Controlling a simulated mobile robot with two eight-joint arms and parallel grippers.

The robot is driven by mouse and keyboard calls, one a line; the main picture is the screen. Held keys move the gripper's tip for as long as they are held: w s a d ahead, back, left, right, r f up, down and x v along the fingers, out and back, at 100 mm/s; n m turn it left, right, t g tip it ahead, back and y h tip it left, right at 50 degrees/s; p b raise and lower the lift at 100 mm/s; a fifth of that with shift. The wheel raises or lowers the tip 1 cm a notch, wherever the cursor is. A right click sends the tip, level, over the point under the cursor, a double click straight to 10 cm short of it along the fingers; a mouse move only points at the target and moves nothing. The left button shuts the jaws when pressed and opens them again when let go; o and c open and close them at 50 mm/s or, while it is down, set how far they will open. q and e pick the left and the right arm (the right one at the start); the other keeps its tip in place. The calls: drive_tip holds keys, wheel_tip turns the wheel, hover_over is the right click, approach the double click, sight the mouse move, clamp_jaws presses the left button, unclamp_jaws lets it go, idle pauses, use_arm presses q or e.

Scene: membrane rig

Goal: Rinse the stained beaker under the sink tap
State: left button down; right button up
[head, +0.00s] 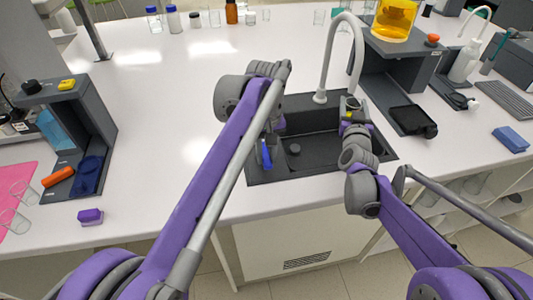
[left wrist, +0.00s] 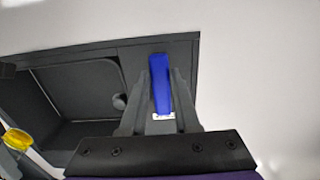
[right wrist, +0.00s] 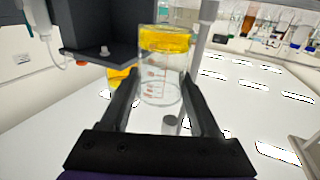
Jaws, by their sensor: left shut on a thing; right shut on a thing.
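The stained beaker (right wrist: 164,75) is clear glass with a yellow band near its top in the right wrist view. My right gripper (head: 352,112) is shut on it, just below the outlet of the grey tap (head: 325,50). In the head view the gripper mostly hides the beaker. I cannot see whether water runs. My left gripper (head: 268,138) is shut on a narrow blue object (left wrist: 160,84), held over the left side of the dark sink (head: 330,165). The blue object (head: 266,155) points downward in the head view.
A dark stand (head: 385,45) with an orange-yellow vessel (head: 395,18) stands right of the tap. A black tray (head: 412,120) lies beside the sink. A dark rig (head: 85,125) stands at far left.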

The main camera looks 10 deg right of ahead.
idle(0.7)
use_arm(q)
drive_tip(key=shift+a+m, duration=0.35)
drive_tip(key=shift+m, duration=0.4)
drive_tip(key=shift+a+m, duration=0.35)
drive_tip(key=shift+m, duration=0.4)
drive_tip(key=c, duration=0.6)
unclamp_jaws()
drive_tip(key=shift+c, duration=0.2)
wheel_tip(320, 180, up, 12)
